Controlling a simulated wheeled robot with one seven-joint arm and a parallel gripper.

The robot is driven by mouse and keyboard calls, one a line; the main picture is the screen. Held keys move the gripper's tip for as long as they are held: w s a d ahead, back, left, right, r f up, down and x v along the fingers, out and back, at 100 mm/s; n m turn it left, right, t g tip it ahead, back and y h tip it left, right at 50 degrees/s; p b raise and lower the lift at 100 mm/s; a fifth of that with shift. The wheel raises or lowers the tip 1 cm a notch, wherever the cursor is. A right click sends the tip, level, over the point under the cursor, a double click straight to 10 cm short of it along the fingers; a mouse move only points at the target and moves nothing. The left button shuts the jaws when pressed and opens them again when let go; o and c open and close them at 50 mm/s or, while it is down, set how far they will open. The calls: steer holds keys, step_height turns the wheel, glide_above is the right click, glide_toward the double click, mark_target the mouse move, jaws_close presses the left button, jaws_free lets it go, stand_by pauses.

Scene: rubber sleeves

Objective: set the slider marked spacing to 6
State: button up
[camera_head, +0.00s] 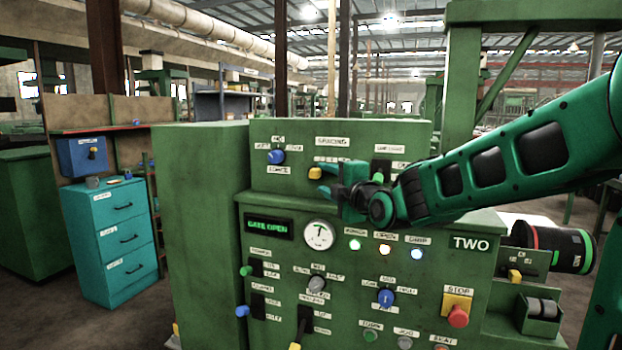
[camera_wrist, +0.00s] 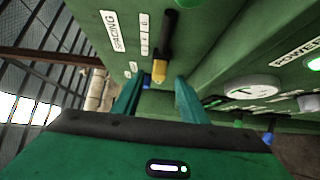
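The spacing slider has a yellow knob (camera_head: 314,173) on the upper panel of the green machine, below the spacing label (camera_head: 332,141). In the wrist view the yellow knob (camera_wrist: 159,71) sits at the near end of a dark bar, beside the spacing label (camera_wrist: 112,30) and small scale marks that I cannot read. My gripper (camera_head: 325,179) is just right of the knob in the head view. In the wrist view its two fingers (camera_wrist: 157,86) are apart and empty, with the knob showing beyond the gap between their tips. Contact cannot be seen.
A blue knob (camera_head: 276,157) is left of the slider. Another dark slider (camera_head: 381,170) is to the right, partly behind my arm. A ledge below leads to the lower panel with a gauge (camera_head: 319,235), lamps, and a red stop button (camera_head: 458,317).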

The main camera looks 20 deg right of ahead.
mark_target(318, 176)
steer(key=w, duration=0.4)
steer(key=w+a, duration=0.1)
steer(key=w, duration=0.1)
steer(key=shift+w, duration=0.4)
steer(key=shift+c, duration=0.3)
jaws_close()
